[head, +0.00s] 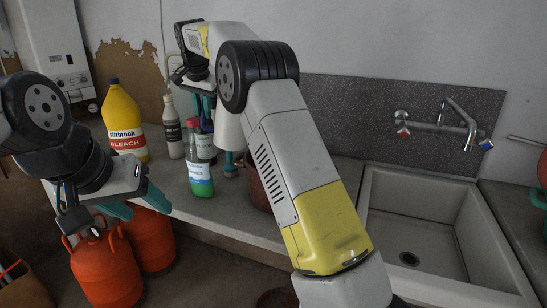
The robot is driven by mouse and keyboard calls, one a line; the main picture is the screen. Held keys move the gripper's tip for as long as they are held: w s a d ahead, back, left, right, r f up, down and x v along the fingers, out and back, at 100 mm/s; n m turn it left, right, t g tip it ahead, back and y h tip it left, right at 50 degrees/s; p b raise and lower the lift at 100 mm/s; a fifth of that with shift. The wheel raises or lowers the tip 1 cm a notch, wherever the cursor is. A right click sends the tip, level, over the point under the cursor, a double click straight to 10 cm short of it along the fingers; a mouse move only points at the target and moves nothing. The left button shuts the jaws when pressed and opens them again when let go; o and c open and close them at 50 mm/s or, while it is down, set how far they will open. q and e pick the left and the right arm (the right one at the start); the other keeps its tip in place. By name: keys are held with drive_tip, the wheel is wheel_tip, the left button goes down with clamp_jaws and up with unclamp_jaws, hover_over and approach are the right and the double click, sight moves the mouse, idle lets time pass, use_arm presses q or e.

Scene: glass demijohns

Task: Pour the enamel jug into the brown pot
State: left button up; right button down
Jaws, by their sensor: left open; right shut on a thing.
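A white, tapering vessel (229,128), which looks like the enamel jug, is beside the fingers of my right gripper (208,104). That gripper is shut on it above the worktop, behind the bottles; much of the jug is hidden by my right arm. A reddish-brown pot (257,186) stands on the worktop, to the right of and lower than the jug. My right forearm covers most of the pot, and its inside cannot be seen. My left gripper (137,207) is open and empty, at the worktop's front edge above the orange containers, well left of the pot.
A yellow bleach bottle (123,122), a grey-white bottle (173,138) and a green bottle (198,172) stand left of the pot. A sink (425,225) with a tap (440,128) is on the right. Orange containers (107,270) stand below the worktop's front edge.

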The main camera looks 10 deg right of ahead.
sight(227, 119)
drive_tip(key=shift+s+d+r+t+y, duration=0.2)
drive_tip(key=shift+d+r+t+y, duration=0.2)
drive_tip(key=shift+d+r+y, duration=0.35)
drive_tip(key=d+y, duration=0.1)
drive_tip(key=s+d+r+m+t+y, duration=0.1)
drive_tip(key=shift+s+d, duration=0.1)
drive_tip(key=shift+d, duration=0.2)
drive_tip(key=d+t+y, duration=0.1)
drive_tip(key=s+d+r+y, duration=0.1)
drive_tip(key=shift+s+d+r+m+t+y+p, duration=0.1)
drive_tip(key=shift+m+t+y+p, duration=0.2)
drive_tip(key=shift+t+y, duration=0.1)
drive_tip(key=shift+s+d+y, duration=0.15)
drive_tip(key=shift+d+y, duration=0.2)
drive_tip(key=shift+d, duration=0.05)
drive_tip(key=shift+s+d+r+m+t+y+p, duration=0.2)
drive_tip(key=shift+s+d+m+t+y+p, duration=0.2)
drive_tip(key=shift+d+t+y+p, duration=0.45)
idle(1.3)
drive_tip(key=shift+s+d+r+t+y+p, duration=0.1)
drive_tip(key=shift+s+d+t+y+p, duration=0.1)
drive_tip(key=shift+d+y+p, duration=0.15)
drive_tip(key=shift+s+d+r+t+y+p, duration=0.1)
drive_tip(key=shift+s+d+y+p, duration=0.1)
drive_tip(key=shift+d, duration=0.25)
idle(1.7)
drive_tip(key=shift+s+d+m, duration=0.3)
drive_tip(key=shift+s+d, duration=0.1)
drive_tip(key=shift+d, duration=0.4)
